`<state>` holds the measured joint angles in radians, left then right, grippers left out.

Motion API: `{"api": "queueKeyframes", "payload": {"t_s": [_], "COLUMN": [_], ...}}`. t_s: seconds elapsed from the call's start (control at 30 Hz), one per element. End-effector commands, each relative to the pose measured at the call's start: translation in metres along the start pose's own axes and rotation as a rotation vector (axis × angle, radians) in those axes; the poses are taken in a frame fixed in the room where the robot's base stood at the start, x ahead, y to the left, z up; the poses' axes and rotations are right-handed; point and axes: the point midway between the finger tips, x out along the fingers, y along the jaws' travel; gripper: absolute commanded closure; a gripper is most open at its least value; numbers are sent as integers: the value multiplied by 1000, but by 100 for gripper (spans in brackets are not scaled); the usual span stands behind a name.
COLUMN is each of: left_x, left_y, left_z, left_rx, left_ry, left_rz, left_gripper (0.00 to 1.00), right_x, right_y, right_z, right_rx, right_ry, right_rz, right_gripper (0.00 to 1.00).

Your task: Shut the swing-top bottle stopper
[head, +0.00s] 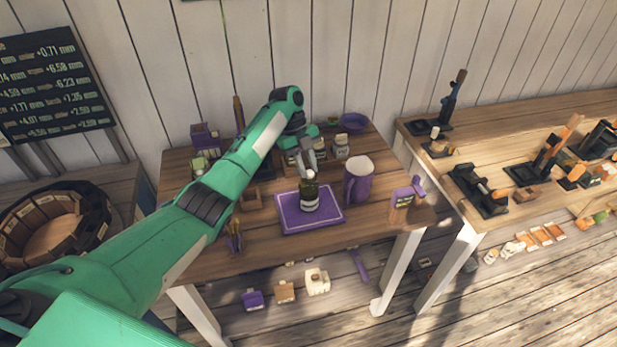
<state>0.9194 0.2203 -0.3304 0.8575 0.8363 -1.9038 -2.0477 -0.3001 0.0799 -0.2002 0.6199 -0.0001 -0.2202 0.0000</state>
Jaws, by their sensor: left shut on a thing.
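A dark bottle (310,198) with a pale band stands upright on a purple mat (285,215) on the wooden table. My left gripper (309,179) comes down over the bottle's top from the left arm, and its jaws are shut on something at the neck. The stopper and its wire are hidden or too small to make out, so I cannot tell whether the stopper is seated. My right gripper is out of view.
A purple mug (358,182) stands just right of the mat. Small jars (340,147) and a purple bowl (354,122) are behind. A purple-and-wood stand (403,197) is near the right edge. A second table with black tools (480,190) stands at right.

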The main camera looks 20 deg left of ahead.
Motion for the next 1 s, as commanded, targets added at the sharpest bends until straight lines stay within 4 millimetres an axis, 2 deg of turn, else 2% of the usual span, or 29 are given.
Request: {"api": "queueKeyframes", "payload": {"t_s": [0.03, 0.3, 0.53, 0.67, 0.7, 0.8, 1.0], "left_x": [5, 2, -1, -2, -2, -2, -3], "left_y": [-1, -3, -4, -4, -4, -4, -4], "left_z": [5, 10, 13, 12, 12, 12, 12], "left_rx": [-6, -26, -35, -35, -35, -35, -35], "left_ry": [24, 130, 176, 174, 174, 174, 173], "left_rz": [6, 34, 47, 47, 47, 47, 46], "left_gripper": [100, 100, 100, 100, 76, 56, 55], "right_x": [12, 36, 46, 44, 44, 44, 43], "right_y": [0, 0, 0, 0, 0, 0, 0], "right_z": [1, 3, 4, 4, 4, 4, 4], "right_rx": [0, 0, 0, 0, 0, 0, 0], "right_ry": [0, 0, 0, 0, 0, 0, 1], "right_rz": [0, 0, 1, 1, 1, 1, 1], "right_gripper": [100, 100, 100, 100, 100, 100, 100]}}
